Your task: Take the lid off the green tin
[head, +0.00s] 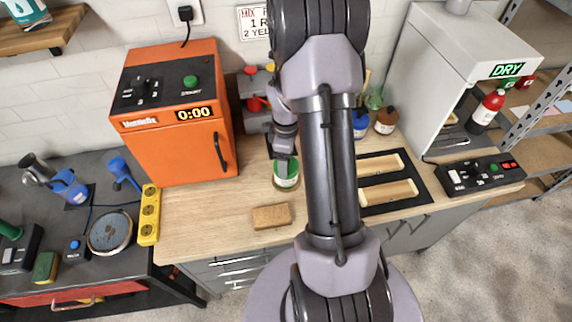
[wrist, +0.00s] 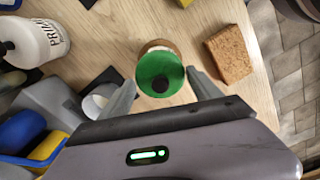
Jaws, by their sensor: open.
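The green tin (head: 287,181) stands upright on the wooden bench top, left of my arm in the head view. Its green lid (head: 286,167) is on top. My gripper (wrist: 160,85) is open, with one grey finger on each side of the lid. I cannot tell whether either finger touches it. In the head view my gripper (head: 283,150) is partly hidden by my own arm, just above the tin.
A brown block (head: 271,216) lies in front of the tin; it also shows in the wrist view (wrist: 229,55). An orange oven (head: 180,115) stands to the left. A white bottle (wrist: 38,42) and a grey bin (wrist: 52,98) are left in the wrist view. A black tray (head: 424,190) lies right.

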